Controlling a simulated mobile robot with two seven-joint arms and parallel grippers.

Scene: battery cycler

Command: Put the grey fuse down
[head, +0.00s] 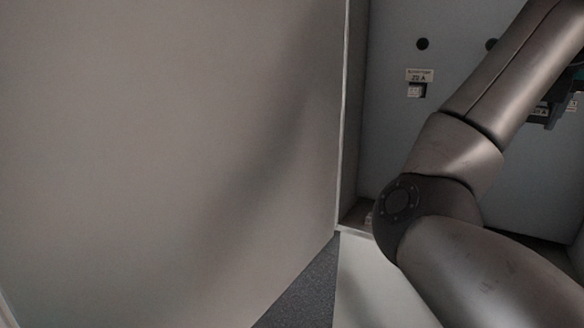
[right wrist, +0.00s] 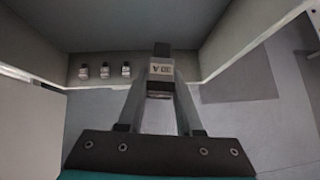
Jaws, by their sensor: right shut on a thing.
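My right gripper (right wrist: 160,85) is shut on the grey fuse (right wrist: 160,70) in the right wrist view. The fuse is a small block with a pale label, which reads upside down, and it sits between the two fingertips. In the head view my right gripper (head: 550,112) is a dark shape at the right edge, largely behind my own arm; the fuse cannot be made out clearly there. My left gripper is in neither view.
Several small fuses (right wrist: 105,71) stand in a row along the cabinet's inner ledge in the right wrist view. A large pale door panel (head: 150,150) fills the left.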

